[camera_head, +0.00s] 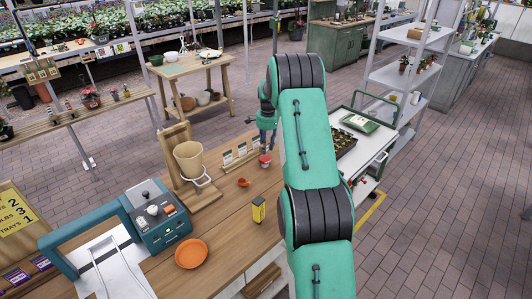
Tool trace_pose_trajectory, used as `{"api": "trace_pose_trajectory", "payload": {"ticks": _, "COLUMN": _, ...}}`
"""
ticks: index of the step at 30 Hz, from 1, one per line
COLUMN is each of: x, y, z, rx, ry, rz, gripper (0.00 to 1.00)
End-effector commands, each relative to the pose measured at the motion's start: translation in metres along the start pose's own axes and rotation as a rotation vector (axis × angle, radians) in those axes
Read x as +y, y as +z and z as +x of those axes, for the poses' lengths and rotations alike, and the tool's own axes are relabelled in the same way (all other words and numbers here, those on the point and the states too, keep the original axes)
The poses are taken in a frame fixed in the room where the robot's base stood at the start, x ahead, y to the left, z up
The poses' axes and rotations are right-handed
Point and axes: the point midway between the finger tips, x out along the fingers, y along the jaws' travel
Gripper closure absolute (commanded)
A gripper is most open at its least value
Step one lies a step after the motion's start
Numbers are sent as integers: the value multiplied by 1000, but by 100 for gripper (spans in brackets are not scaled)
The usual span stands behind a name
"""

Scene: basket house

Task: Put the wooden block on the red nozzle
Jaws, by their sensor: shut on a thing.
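My gripper (267,149) is at the back of the wooden workbench, pointing down. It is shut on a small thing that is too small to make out. A small red and pale object (265,161) is just below the fingertips; I cannot tell whether they touch. An orange-red piece (243,183), perhaps the red nozzle, lies on the bench to the left and nearer. I cannot pick out the wooden block for sure.
A beige pot (190,160) stands in a wooden stand at left. A yellow-black box (258,210), an orange dish (191,253) and a teal machine (155,220) are nearer. A white cart (370,150) stands right of my arm. The bench (225,220) is clear between them.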

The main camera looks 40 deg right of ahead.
Motion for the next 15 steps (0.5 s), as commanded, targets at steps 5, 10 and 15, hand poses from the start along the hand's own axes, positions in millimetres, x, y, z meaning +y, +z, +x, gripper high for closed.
{"api": "trace_pose_trajectory", "payload": {"ticks": 5, "x": 1, "y": 0, "z": 15, "rx": -2, "ry": 2, "rz": 0, "gripper": 89}}
{"api": "trace_pose_trajectory", "payload": {"ticks": 10, "x": 2, "y": 0, "z": 31, "rx": -1, "ry": 1, "rz": 0, "gripper": 89}}
{"api": "trace_pose_trajectory", "payload": {"ticks": 15, "x": 2, "y": 0, "z": 35, "rx": 0, "ry": 0, "rz": 0, "gripper": 89}}
